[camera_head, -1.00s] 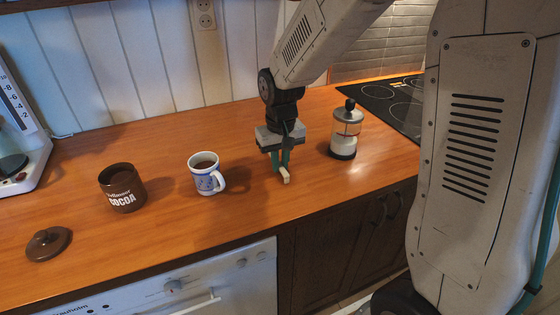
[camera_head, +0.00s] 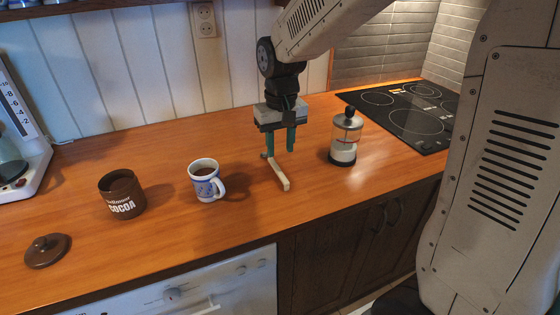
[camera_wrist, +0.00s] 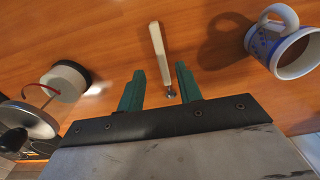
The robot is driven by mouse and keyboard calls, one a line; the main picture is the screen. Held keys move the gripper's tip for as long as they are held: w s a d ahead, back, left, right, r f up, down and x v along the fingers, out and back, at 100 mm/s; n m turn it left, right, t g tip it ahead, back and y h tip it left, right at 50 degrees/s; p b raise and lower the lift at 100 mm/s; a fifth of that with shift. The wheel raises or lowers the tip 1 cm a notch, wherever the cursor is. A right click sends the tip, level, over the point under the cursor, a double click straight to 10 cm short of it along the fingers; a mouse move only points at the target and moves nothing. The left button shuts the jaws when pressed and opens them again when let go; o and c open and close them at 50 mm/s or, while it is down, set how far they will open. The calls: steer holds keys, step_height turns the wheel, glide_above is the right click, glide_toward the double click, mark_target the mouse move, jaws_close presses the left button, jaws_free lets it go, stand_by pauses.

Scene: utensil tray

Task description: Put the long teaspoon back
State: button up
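The long teaspoon (camera_head: 279,176) lies on the wooden counter, its pale handle pointing toward the front edge. In the wrist view its handle (camera_wrist: 158,48) shows between and beyond the fingers, with a small metal end near the gripper. My gripper (camera_head: 279,153) points down above the spoon's far end. Its two green fingers are apart with nothing held between them; they also show open in the wrist view (camera_wrist: 159,72). The fingers partly hide the spoon's far end in the head view.
A blue-and-white mug (camera_head: 206,184) stands left of the spoon, a glass jar (camera_head: 344,140) with a metal lid to its right. A brown cocoa pot (camera_head: 122,194), its lid (camera_head: 47,250) and a white appliance (camera_head: 25,155) are further left. A black hob (camera_head: 408,112) lies behind right.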

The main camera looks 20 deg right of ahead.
steer(key=s+d+r, duration=0.2)
steer(key=s+r, duration=0.7)
steer(key=s, duration=0.4)
steer(key=s+d+f+t, duration=0.1)
steer(key=s+f, duration=0.1)
steer(key=s, duration=1.1)
steer(key=shift+o, duration=0.6)
